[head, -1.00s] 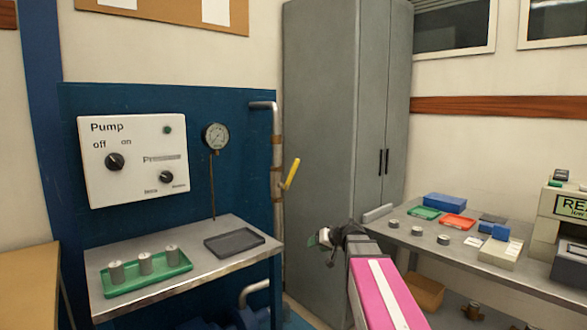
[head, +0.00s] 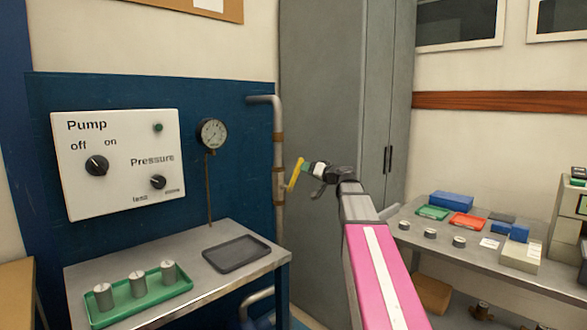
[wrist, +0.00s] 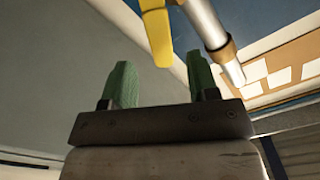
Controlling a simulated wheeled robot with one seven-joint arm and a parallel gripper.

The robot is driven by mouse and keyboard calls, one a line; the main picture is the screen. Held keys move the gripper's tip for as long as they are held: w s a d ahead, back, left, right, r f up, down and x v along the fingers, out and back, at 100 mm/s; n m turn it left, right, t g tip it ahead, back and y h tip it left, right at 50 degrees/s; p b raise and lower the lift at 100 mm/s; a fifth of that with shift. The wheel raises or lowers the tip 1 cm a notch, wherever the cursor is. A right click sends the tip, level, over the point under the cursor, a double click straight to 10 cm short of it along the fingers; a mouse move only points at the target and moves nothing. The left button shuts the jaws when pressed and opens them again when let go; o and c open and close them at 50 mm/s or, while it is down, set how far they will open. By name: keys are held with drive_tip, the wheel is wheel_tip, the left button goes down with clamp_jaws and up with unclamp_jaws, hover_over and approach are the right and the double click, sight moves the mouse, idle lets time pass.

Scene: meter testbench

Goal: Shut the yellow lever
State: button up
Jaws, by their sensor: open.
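The yellow lever (head: 296,173) sticks out at a slant from the grey vertical pipe (head: 279,155) at the right edge of the blue panel. My gripper (head: 307,168) is close to the lever, on its right in the head view. In the wrist view, the lever (wrist: 157,35) hangs above and beyond the two green fingertips, and my gripper (wrist: 160,85) is open with nothing between its fingers. I cannot tell whether a finger touches the lever.
The pump box (head: 120,160) and pressure gauge (head: 212,133) are on the blue panel (head: 230,95). Below is a shelf with a green tray (head: 180,290) of metal weights and a dark tray (head: 237,253). A grey cabinet (head: 330,90) stands behind my arm.

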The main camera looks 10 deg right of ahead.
sight(295, 175)
drive_tip(key=x, duration=0.8)
drive_tip(key=shift+w, duration=0.15)
drive_tip(key=shift+a, duration=0.15)
drive_tip(key=shift+c, duration=0.3)
clamp_jaws()
